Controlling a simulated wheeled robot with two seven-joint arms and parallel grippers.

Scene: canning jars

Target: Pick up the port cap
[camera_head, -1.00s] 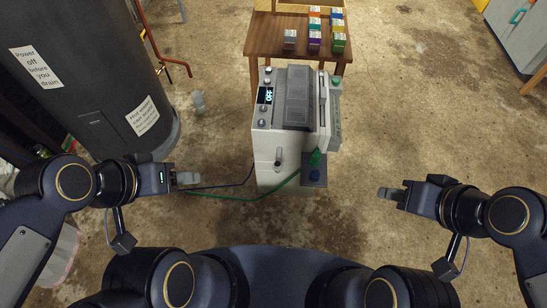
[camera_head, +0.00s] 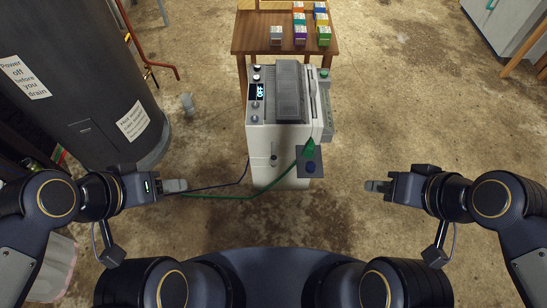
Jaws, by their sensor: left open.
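No part can be singled out with certainty as the port cap. A small blue round part (camera_head: 311,167) sits on the dark panel at the lower right front of the grey-white machine (camera_head: 262,140), below a green connector (camera_head: 309,149). A small dark knob-like part (camera_head: 274,160) is on the machine's front face. My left gripper (camera_head: 177,186) is left of the machine, apart from it, open, with nothing seen in it. My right gripper (camera_head: 376,186) is right of the machine, apart from it; its finger gap is not clear.
A green hose (camera_head: 235,198) and a dark cable run from the machine towards my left gripper. A dark tank (camera_head: 85,90) stands at the left, with a small grey fitting (camera_head: 188,104) near it. A wooden table (camera_head: 255,40) holds several coloured boxes behind. The right floor is clear.

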